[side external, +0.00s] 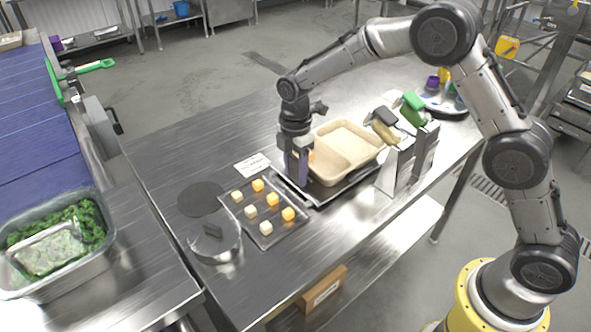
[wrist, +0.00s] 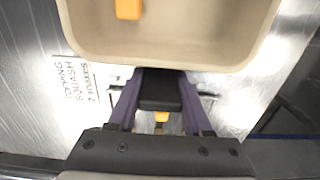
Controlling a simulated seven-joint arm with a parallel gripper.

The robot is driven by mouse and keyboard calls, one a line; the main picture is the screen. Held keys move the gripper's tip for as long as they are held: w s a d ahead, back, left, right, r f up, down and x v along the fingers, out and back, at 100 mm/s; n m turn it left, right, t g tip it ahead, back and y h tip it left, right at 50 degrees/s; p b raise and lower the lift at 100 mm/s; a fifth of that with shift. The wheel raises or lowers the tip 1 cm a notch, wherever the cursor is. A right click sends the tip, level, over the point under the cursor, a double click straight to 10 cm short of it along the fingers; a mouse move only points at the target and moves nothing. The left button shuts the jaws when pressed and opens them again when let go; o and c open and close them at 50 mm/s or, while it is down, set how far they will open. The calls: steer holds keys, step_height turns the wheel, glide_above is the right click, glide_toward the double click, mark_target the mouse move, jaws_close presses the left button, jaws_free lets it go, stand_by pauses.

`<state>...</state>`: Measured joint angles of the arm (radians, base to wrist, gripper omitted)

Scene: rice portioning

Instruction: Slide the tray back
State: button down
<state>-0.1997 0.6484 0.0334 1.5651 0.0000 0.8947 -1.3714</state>
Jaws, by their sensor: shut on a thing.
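A dark flat tray (side external: 318,200) lies on the steel table with a beige two-compartment container (side external: 345,140) on it. My gripper (side external: 297,178) points down at the left end of the dark tray, beside the container wall. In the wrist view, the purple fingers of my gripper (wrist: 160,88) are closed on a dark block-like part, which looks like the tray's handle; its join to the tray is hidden. The container (wrist: 165,50) fills the top of that view, with an orange squash piece (wrist: 128,8) inside.
A small tray (side external: 262,232) with several squash cubes lies just left of my gripper. A handwritten card (side external: 252,165) lies behind. A metal rack (side external: 405,165) with scoops stands close right of the dark tray.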

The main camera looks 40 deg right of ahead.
mark_target(331, 148)
steer(key=shift+d+r, duration=0.1)
stand_by(0.4)
steer(key=d, duration=1.1)
steer(key=shift+d, duration=0.2)
steer(key=shift+c, duration=1.6)
jaws_free()
step_height(331, 148, up, 14)
